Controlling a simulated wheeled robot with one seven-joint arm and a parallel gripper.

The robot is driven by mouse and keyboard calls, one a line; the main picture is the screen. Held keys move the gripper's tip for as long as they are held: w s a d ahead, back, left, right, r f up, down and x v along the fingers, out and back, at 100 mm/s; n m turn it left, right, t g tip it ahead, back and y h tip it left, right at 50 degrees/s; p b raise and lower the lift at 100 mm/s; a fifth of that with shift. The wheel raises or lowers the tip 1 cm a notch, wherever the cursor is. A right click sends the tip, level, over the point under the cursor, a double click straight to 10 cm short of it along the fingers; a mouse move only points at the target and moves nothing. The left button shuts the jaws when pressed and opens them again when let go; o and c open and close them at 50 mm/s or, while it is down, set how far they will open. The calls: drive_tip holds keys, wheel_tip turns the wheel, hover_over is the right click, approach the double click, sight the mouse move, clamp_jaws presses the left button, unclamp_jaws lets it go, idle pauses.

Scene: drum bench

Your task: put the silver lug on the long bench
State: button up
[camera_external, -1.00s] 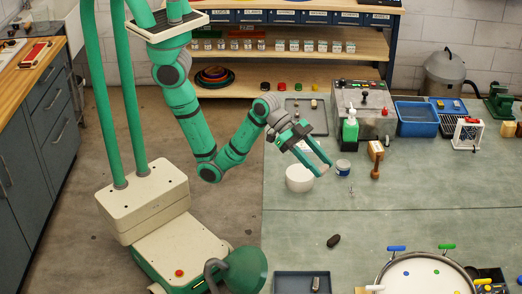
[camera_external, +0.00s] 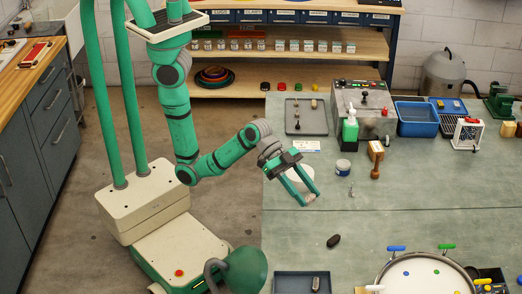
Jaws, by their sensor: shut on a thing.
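My gripper (camera_external: 309,200) hangs low over the left part of the long green-topped bench (camera_external: 420,220), fingers angled down to the right. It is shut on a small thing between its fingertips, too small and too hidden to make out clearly. No silver lug can be told for certain here. A small silvery piece (camera_external: 351,192) lies on the bench to the right of my gripper. A grey metal piece (camera_external: 316,284) lies in a dark tray (camera_external: 287,284) at the bench's front edge.
A white round tub (camera_external: 302,178) stands behind my fingers. A dark lump (camera_external: 333,241) and a drum (camera_external: 425,275) are in front. The bench's middle is mostly clear.

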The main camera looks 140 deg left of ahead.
sight(303, 217)
drive_tip(key=shift+f, duration=3.95)
drive_tip(key=shift+f, duration=0.15)
drive_tip(key=o, duration=1.1)
drive_tip(key=shift+c, duration=0.2)
drive_tip(key=v, duration=0.7)
drive_tip(key=shift+s+r, duration=0.2)
drive_tip(key=shift+r, duration=0.05)
